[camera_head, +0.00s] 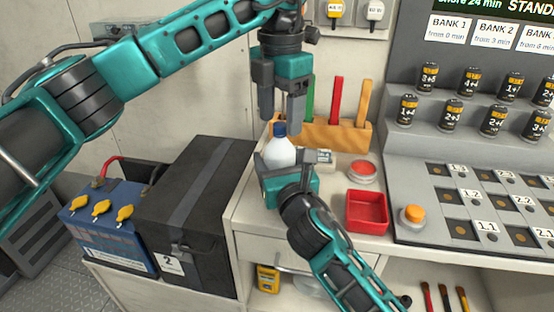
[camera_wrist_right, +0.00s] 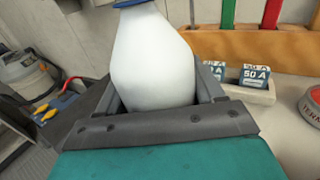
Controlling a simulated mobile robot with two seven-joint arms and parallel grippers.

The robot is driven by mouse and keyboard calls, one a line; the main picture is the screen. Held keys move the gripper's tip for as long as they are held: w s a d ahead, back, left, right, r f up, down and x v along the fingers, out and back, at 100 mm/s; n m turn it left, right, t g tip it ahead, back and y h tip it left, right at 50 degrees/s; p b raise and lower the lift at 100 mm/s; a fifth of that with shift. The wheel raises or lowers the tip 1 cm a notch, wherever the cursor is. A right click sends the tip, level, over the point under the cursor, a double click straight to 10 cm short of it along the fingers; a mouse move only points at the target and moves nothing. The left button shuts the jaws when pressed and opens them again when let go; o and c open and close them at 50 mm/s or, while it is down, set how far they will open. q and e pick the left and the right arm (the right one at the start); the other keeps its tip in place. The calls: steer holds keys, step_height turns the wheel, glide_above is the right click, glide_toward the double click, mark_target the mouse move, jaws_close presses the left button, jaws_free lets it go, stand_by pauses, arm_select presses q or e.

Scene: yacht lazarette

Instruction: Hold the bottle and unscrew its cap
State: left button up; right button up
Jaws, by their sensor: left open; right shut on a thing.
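The white bottle (camera_head: 280,150) stands upright near the left part of the counter, with its dark blue cap (camera_head: 280,129) on top. My right gripper (camera_head: 274,163) is shut around the bottle's body. In the right wrist view the white bottle (camera_wrist_right: 152,60) sits between the fingers, and its blue cap (camera_wrist_right: 133,3) is cut off by the top edge. My left gripper (camera_head: 281,110) points down, open and empty, with its fingertips just above the cap. A small gap seems to lie between the fingertips and the cap, but the exact distance is hard to tell.
A wooden rack (camera_head: 335,135) with coloured handles stands behind the bottle. A red tray (camera_head: 367,211), a red-topped tin (camera_head: 363,172) and a fuse holder (camera_wrist_right: 246,88) are close by. Right is a grey panel (camera_head: 470,190) with an orange button (camera_head: 412,215). A black battery box (camera_head: 190,215) stands left.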

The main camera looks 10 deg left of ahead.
arm_select(q)
steer(key=shift+r, duration=2.55)
arm_select(e)
steer(key=shift+f, duration=0.1)
steer(key=o, duration=1.4)
steer(key=shift+s, duration=0.1)
steer(key=v, duration=1.2)
